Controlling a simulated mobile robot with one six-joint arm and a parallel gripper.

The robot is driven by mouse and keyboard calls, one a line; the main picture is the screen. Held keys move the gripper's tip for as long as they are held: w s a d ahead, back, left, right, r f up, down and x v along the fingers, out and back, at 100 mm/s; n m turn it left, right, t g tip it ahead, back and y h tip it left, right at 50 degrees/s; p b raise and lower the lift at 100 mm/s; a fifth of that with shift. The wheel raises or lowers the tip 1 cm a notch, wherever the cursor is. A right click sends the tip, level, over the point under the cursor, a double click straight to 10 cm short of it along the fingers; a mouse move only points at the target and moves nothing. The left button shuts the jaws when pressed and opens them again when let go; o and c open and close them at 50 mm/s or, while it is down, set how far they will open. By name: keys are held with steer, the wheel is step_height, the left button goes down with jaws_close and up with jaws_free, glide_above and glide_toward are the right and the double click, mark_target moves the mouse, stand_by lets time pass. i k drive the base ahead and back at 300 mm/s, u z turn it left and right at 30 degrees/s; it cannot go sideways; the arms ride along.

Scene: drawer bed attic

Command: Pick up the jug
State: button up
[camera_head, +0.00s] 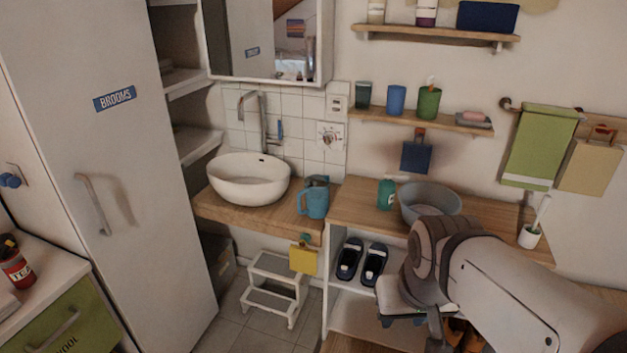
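A blue jug (315,203) stands upright on the wooden counter (262,219), just right of the white basin. Its handle is on the left side and its top looks dark. My arm comes in from the lower right. My gripper (412,318) is at the arm's end, low in front of the shelf unit, to the right of and below the jug in the picture. It is apart from the jug. Its fingers are mostly hidden by my own wrist, so I cannot tell whether they are open or shut.
A white basin (249,182) with a tall tap (262,125) is left of the jug. A green bottle (386,195) and a grey bowl (430,203) stand to its right. A white step stool (274,285) and a hanging yellow cloth (303,261) are below.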

mark_target(316, 190)
steer(key=u, duration=0.05)
steer(key=i, duration=1)
steer(key=z, duration=0.05)
